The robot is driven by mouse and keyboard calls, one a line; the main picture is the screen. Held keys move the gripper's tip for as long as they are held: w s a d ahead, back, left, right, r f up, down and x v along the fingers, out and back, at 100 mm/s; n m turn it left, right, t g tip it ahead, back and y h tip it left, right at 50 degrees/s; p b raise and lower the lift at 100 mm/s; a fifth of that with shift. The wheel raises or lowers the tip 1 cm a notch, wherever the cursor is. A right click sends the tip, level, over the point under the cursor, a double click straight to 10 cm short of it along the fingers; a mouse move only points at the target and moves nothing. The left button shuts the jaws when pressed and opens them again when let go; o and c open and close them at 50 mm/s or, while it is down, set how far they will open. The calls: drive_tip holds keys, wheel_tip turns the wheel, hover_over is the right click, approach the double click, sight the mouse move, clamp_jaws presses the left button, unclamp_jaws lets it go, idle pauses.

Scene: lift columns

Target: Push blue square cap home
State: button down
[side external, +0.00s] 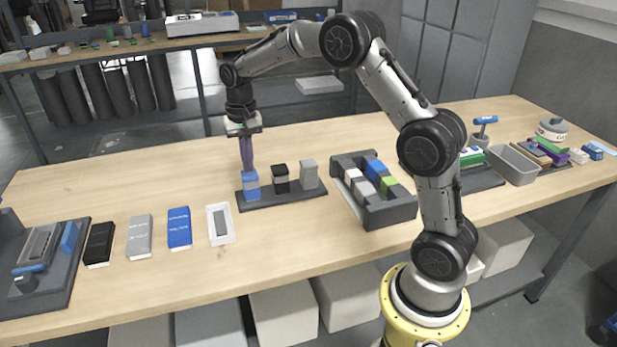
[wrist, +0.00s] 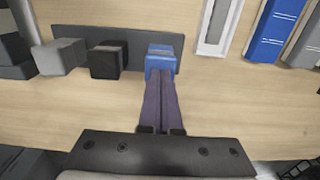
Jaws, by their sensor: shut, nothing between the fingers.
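The blue square cap (side external: 250,178) tops the left one of three columns standing in a row on a dark base plate (side external: 290,198). Below the cap a grey band and a blue lower part show. My gripper (side external: 248,168) points straight down with its long purple fingers shut and empty. Its fingertips are at the top of the blue cap, touching or very nearly so; I cannot tell which. In the wrist view the shut fingers (wrist: 160,76) end at the blue cap (wrist: 160,52), hiding part of its top.
A black-topped column (side external: 280,172) and a grey column (side external: 309,174) stand to the right on the same plate. A dark tray of coloured blocks (side external: 391,213) lies farther right. A white frame (side external: 231,238) and blue box (side external: 179,228) lie at front left. The table behind the columns is clear.

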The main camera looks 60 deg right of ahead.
drive_tip(key=shift+r, duration=0.1)
wheel_tip(320, 180, up, 8)
drive_tip(key=shift+r, duration=0.2)
idle(0.7)
drive_tip(key=shift+a, duration=0.1)
wheel_tip(320, 180, up, 9)
drive_tip(key=t, duration=0.2)
hover_over(247, 177)
drive_tip(key=s+a, duration=0.3)
drive_tip(key=s, duration=0.2)
drive_tip(key=s+a+r+n+t, duration=0.2)
drive_tip(key=s+a+r+n, duration=0.15)
drive_tip(key=s, duration=0.55)
drive_tip(key=s+a+f+n, duration=0.1)
drive_tip(key=s+f+n, duration=0.1)
drive_tip(key=s+f, duration=0.3)
drive_tip(key=s+a+f+n+t, duration=0.1)
drive_tip(key=s+f+n, duration=0.2)
drive_tip(key=s, duration=0.8)
wheel_tip(247, 177, down, 3)
drive_tip(key=shift+s+a+r, duration=0.15)
drive_tip(key=shift+s+a, duration=0.05)
drive_tip(key=shift+s, duration=0.05)
